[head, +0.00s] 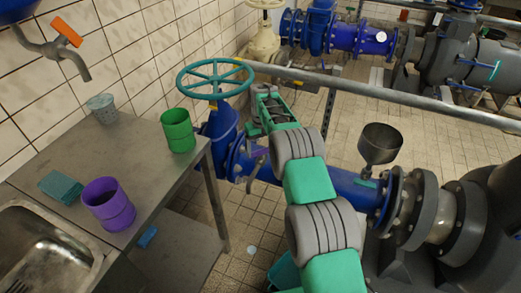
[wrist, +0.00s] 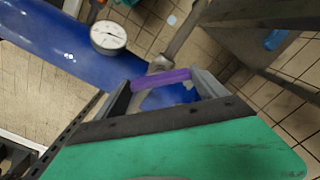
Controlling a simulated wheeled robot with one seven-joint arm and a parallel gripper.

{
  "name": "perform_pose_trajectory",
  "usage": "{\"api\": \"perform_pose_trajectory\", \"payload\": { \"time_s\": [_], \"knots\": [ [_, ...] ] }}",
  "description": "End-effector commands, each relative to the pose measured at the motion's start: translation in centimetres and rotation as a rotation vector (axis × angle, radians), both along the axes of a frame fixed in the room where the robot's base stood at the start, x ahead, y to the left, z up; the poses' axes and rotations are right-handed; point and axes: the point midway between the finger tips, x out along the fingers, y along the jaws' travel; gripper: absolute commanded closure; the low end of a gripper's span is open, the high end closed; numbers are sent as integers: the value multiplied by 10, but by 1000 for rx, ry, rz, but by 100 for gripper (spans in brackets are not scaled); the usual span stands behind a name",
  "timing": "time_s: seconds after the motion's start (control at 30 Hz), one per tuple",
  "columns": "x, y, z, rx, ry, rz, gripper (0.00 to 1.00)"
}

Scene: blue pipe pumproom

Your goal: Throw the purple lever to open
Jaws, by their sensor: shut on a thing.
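The purple lever (wrist: 161,79) shows in the wrist view as a short purple bar across the space between my fingers. A grey metal rod or fitting (wrist: 178,46) shows just beyond it, by the blue pipe (wrist: 70,58). My gripper (wrist: 162,84) is shut on the lever, with one dark finger at each end of the bar. In the head view my green and grey arm reaches toward the blue pipework beside the table.
A round white gauge (wrist: 108,37) sits on the pipe close to my gripper. In the head view a teal handwheel (head: 215,78) and a metal funnel (head: 379,144) stand near my arm. A table (head: 150,190) at left holds a green cup (head: 178,131) and a purple cup (head: 108,205).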

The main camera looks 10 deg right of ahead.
Motion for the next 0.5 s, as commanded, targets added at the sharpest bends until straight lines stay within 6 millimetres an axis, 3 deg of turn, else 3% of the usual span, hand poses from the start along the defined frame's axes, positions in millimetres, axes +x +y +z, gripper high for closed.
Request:
{"api": "perform_pose_trajectory", "payload": {
  "time_s": [0.5],
  "knots": [
    [1, 0, 1, 0, -5, 482, 59]
  ]
}}
